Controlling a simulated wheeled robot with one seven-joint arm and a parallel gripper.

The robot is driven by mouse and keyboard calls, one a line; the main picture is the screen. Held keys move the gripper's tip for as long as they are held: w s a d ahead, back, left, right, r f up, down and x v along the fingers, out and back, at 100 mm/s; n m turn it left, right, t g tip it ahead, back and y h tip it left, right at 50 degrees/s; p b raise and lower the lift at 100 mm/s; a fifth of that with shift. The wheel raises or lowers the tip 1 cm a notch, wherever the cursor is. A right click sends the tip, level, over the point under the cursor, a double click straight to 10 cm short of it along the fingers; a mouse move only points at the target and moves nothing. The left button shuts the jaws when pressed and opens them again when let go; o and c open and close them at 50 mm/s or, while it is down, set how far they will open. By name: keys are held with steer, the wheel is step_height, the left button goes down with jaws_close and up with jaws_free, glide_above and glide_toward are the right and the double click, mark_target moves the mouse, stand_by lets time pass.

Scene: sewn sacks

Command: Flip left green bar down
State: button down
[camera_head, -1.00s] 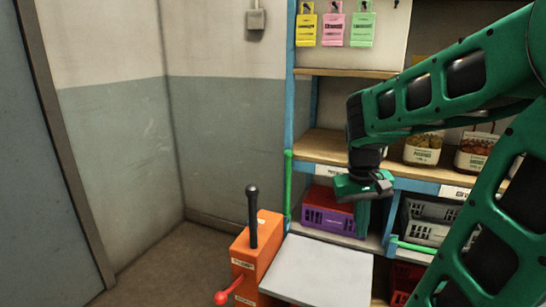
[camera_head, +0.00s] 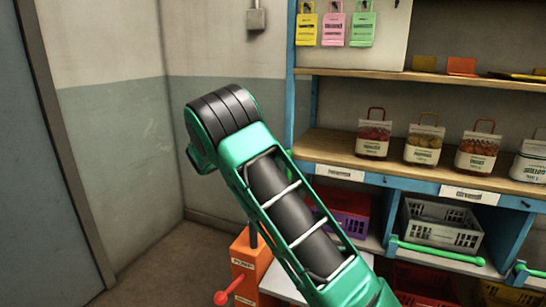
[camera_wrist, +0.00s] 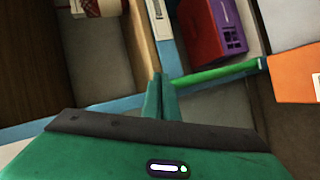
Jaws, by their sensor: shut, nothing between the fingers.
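The left green bar (camera_wrist: 215,72) shows in the wrist view as a slim rod running from beside my fingertips to the right, toward the orange box. My gripper (camera_wrist: 158,88) has its green fingers together and empty. The fingertips are close to the bar's left end; I cannot tell if they touch it. In the head view my arm covers the left bar and the gripper. Two other green bars, a middle one (camera_head: 437,253) and a right one (camera_head: 530,271), lie level in front of the lower shelf bays.
A purple crate (camera_head: 352,222) sits in the left bay and a grey crate (camera_head: 440,227) in the middle one. An orange box (camera_head: 243,268) with a red-knobbed lever stands in front at left. Several bagged jars line the wooden shelf (camera_head: 330,148) above.

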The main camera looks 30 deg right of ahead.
steer(key=w+a+n+t+h, duration=0.2)
steer(key=w+a+t+h, duration=0.1)
steer(key=w+a, duration=0.4)
steer(key=a, duration=0.3)
steer(key=shift+w+n, duration=0.2)
steer(key=shift+n, duration=0.1)
steer(key=shift+d+r, duration=0.1)
steer(key=shift+s+d+f, duration=0.1)
steer(key=shift+d+f, duration=0.1)
steer(key=shift+d, duration=1.7)
steer(key=shift+d+f, duration=0.2)
steer(key=shift+d, duration=1.75)
steer(key=shift+s+d+f, duration=0.1)
steer(key=shift+d+f, duration=0.1)
steer(key=shift+d, duration=1.7)
